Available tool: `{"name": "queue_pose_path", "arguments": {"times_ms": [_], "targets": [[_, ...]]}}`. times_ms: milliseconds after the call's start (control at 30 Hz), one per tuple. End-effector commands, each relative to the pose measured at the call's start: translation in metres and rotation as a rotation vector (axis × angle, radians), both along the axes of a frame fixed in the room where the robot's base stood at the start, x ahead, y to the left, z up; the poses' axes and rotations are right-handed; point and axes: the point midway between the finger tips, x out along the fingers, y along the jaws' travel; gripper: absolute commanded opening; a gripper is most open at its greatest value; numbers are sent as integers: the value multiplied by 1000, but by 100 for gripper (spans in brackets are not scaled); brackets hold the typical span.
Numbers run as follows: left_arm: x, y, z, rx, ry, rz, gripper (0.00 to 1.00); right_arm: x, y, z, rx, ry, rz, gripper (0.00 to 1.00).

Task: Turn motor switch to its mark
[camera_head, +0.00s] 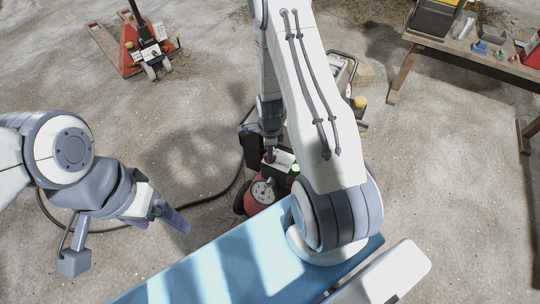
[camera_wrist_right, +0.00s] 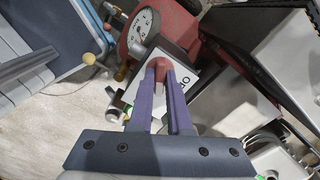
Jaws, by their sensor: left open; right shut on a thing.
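The motor switch (camera_wrist_right: 157,65) is a red knob on a white plate (camera_wrist_right: 181,72) with dark lettering, in the right wrist view. My right gripper (camera_wrist_right: 160,76) is shut on this knob, with a purple finger on each side. The fingers hide part of the plate, and I cannot make out the mark. In the head view my right gripper (camera_head: 269,152) reaches down to the machine with the white plate (camera_head: 283,160); the knob is too small to tell there. My left gripper (camera_head: 160,219) is open and empty, out to the left, apart from the machine.
A round gauge (camera_wrist_right: 151,22) sits beside the plate on the red machine (camera_head: 262,193). A dark hose (camera_head: 215,193) curves over the ground. A red pallet jack (camera_head: 145,52) stands at back left, a wooden table (camera_head: 480,50) at back right. Open ground lies between.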

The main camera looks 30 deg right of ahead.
Motion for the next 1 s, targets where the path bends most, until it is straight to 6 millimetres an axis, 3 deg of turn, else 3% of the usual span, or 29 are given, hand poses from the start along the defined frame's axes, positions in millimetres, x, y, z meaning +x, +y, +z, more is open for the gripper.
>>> {"name": "queue_pose_path", "arguments": {"times_ms": [167,600,733,800,867,900,1000], "targets": [[0,0,3,0,0,0,82,-1,0,1,1,2,-32,0],[0,0,31,0,0,0,82,-1,0,3,0,2,-313,0],[0,0,30,0,0,0,82,0,0,0,0,1,-467,0],[0,0,30,0,0,0,82,0,0,0,1,1,-473,35],[0,0,30,0,0,0,82,0,0,0,1,1,-471,58],[0,0,30,0,0,0,82,0,0,0,1,1,-470,66],[0,0,30,0,0,0,82,0,0,0,0,0,-469,66]]}}
